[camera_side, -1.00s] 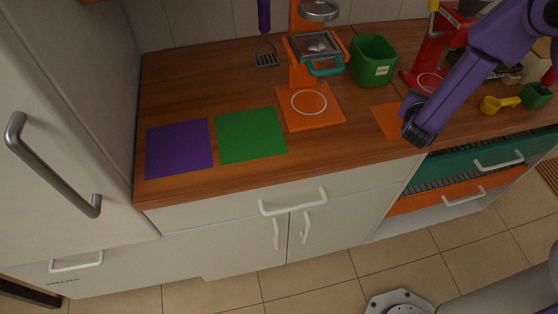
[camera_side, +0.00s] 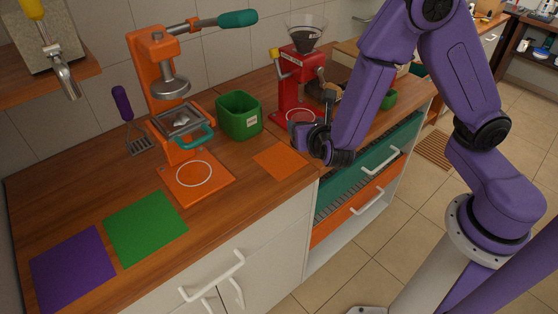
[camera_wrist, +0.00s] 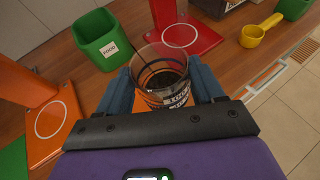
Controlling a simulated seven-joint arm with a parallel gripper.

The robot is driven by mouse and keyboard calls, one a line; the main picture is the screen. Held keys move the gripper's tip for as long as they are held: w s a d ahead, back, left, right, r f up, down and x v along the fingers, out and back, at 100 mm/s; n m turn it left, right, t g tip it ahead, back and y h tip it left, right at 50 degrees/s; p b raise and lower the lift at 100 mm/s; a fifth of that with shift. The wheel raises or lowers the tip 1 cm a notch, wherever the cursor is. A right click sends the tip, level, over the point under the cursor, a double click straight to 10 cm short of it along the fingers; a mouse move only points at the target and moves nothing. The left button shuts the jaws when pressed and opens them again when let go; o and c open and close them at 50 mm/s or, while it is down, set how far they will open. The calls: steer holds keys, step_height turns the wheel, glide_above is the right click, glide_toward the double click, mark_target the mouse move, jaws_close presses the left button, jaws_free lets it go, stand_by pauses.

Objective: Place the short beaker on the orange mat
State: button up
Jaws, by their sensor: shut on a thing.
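The short beaker (camera_wrist: 161,75) is clear glass with dark markings. In the wrist view it sits between the two blue fingers of my gripper (camera_wrist: 163,88), which is shut on it. The orange mat (camera_side: 279,161) lies flat on the wooden counter near its front edge. In the side view my gripper (camera_side: 322,142) is low at the right end of the mat, and its dark links hide the beaker. An orange patch shows left of the beaker in the wrist view. I cannot tell whether the beaker touches the mat or counter.
A green bin (camera_side: 239,115) stands behind the mat. The orange coffee machine (camera_side: 165,95) is to the left, and the red grinder (camera_side: 299,85) is behind my gripper. Green (camera_side: 145,226) and purple (camera_side: 73,270) mats lie farther left. A yellow scoop (camera_wrist: 258,32) is to the right.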

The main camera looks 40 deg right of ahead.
steer(key=s+r+n+t+y, duration=0.2)
steer(key=s+r+n+y, duration=0.35)
steer(key=s, duration=0.25)
steer(key=shift+y, duration=0.45)
steer(key=shift+w+a+f, duration=0.5)
steer(key=shift+w+f, duration=1.5)
steer(key=shift+w, duration=0.05)
steer(key=shift+w+a+f, duration=0.45)
steer(key=shift+w+f, duration=1.55)
steer(key=shift+f, duration=0.05)
steer(key=shift+w+a+f, duration=0.5)
steer(key=shift+w+f, duration=1.5)
steer(key=shift+w, duration=0.05)
steer(key=shift+f, duration=0.15)
steer(key=o, duration=1.2)
